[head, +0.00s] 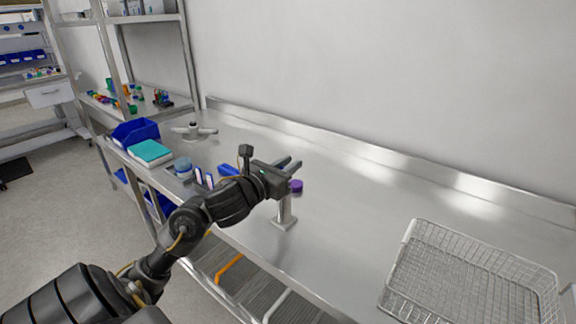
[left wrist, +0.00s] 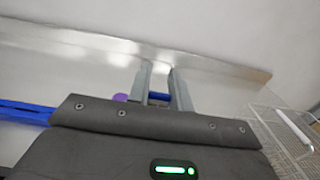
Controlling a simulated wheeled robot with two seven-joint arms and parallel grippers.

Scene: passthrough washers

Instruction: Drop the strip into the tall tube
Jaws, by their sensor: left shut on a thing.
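My left gripper (head: 290,165) is above the steel table, its fingers pointing away to the right. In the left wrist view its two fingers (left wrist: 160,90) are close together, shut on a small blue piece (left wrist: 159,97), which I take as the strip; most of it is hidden. A grey metal post (head: 285,212) on a square base stands below the gripper, its top hidden by it. A purple round piece (head: 296,186) shows beside the gripper and in the left wrist view (left wrist: 120,97). I cannot tell which thing is the tall tube. My right gripper is not in view.
A wire basket (head: 408,262) lies at the table's right. Blue bins (head: 135,132), a teal-topped box (head: 150,151), a round blue-lidded container (head: 183,165) and a metal fixture (head: 193,130) stand at the left. The table's back middle is clear.

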